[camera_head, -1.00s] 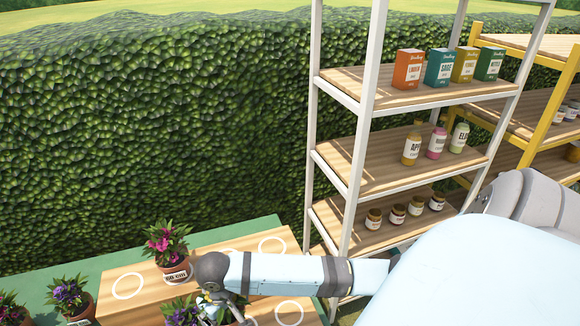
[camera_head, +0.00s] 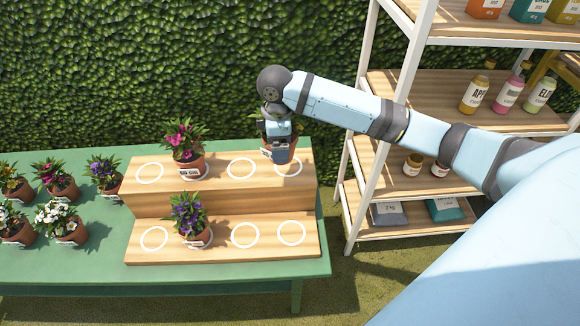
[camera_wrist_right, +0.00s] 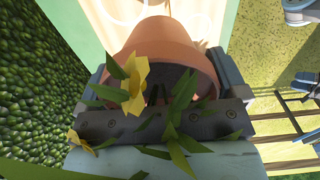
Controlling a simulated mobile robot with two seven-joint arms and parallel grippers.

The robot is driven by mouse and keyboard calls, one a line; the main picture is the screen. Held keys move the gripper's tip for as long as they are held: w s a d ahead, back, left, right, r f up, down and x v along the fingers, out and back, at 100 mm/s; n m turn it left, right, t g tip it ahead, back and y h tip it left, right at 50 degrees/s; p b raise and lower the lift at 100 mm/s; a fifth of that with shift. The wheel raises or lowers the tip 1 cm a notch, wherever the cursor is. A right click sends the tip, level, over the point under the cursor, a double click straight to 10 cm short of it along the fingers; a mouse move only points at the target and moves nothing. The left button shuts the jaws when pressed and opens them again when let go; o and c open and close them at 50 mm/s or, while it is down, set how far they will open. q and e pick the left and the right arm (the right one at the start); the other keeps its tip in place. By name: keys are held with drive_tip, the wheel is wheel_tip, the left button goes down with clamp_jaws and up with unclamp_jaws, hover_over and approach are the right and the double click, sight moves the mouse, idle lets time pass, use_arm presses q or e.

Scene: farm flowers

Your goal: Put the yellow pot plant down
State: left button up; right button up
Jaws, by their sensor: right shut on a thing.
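The yellow pot plant is in my right gripper (camera_head: 277,150). Its terracotta pot (camera_wrist_right: 160,42) fills the upper middle of the right wrist view, between the two fingers, with a yellow flower (camera_wrist_right: 134,82) and green leaves in front. In the head view the gripper mostly hides the plant; part of the pot (camera_head: 293,148) shows beside the fingers. The pot is at the far right circle (camera_head: 288,165) of the upper step. I cannot tell whether its base touches the wood. My left gripper is not in view.
The wooden two-step stand (camera_head: 220,200) sits on a green table (camera_head: 70,265). A magenta-flowered plant (camera_head: 186,145) is on the upper step and a purple one (camera_head: 190,215) on the lower. Several pots stand at the left. A white-framed shelf (camera_head: 420,160) stands right; a hedge is behind.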

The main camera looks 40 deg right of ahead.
drive_tip(key=w+d+r+n+b, duration=0.1)
drive_tip(key=w+d+r+n, duration=0.35)
drive_tip(key=r+n, duration=0.35)
drive_tip(key=shift+m, duration=0.5)
drive_tip(key=f, duration=1.2)
drive_tip(key=f+p, duration=0.1)
drive_tip(key=f, duration=0.5)
drive_tip(key=shift+s+d+f, duration=0.25)
drive_tip(key=shift+s+f, duration=0.05)
drive_tip(key=shift+s, duration=0.05)
drive_tip(key=o, duration=0.9)
drive_tip(key=shift+f, duration=0.1)
